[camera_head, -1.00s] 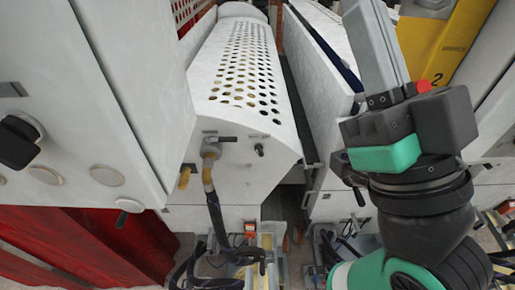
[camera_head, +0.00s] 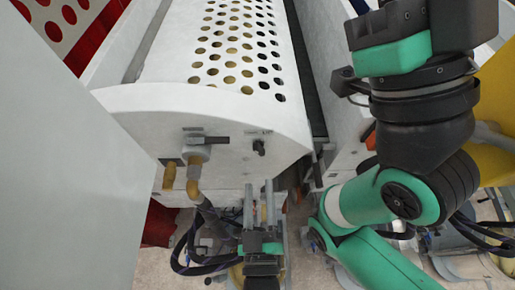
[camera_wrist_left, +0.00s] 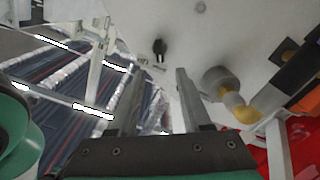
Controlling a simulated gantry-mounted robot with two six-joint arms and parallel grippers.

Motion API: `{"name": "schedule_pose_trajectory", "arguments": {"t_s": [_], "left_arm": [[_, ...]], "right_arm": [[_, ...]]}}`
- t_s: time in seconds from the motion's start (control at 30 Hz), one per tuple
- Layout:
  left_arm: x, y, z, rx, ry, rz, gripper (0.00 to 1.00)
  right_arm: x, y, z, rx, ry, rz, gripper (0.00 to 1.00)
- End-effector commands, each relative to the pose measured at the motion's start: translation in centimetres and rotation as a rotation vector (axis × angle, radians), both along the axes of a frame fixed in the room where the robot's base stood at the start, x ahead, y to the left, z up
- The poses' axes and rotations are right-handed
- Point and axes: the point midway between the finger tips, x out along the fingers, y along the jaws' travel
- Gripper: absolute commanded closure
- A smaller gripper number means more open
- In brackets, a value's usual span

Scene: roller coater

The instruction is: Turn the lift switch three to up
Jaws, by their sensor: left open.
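A small black rotary switch (camera_head: 259,147) sits on the white end panel of the perforated roller cover, with a small label beside it. It also shows in the left wrist view (camera_wrist_left: 160,47), just beyond the fingertips. Its number and setting are too small to read. My left gripper (camera_head: 259,186) is open and empty below the switch, fingers pointing up toward the panel. In the left wrist view the fingers (camera_wrist_left: 158,75) stand apart, not touching the switch. My right gripper's body (camera_head: 395,45) is at the upper right; its fingers are out of frame.
Left of the switch, a grey valve with a dark lever (camera_head: 206,140) and brass elbow (camera_head: 194,182) sticks out of the panel. Dark hoses (camera_head: 195,245) hang below. A white wall (camera_head: 70,190) fills the left; another white machine stands right.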

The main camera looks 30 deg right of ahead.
Motion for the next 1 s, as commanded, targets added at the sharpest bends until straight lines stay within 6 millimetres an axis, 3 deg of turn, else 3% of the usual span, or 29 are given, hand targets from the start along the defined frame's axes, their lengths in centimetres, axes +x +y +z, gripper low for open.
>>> {"name": "schedule_pose_trajectory", "arguments": {"t_s": [0.2, 0.4, 0.77, 1.0], "left_arm": [[4.7, -2.1, 0.3, -0.001, 0.000, 0.003, 0.51], [7.7, -3.5, 0.1, 0.000, -0.001, 0.003, 0.51], [8.5, -3.9, 0.1, 0.000, -0.001, 0.000, 0.51], [8.5, -3.9, 0.1, 0.000, -0.001, 0.000, 0.91]], "right_arm": [[0.0, 0.0, 1.0, 0.000, 0.000, 0.000, 1.00], [0.0, 0.0, 1.2, 0.000, 0.000, 0.000, 1.00], [0.0, 0.0, 1.2, 0.000, 0.000, 0.000, 1.00], [0.0, 0.0, 1.2, 0.000, 0.000, 0.000, 1.00]]}}
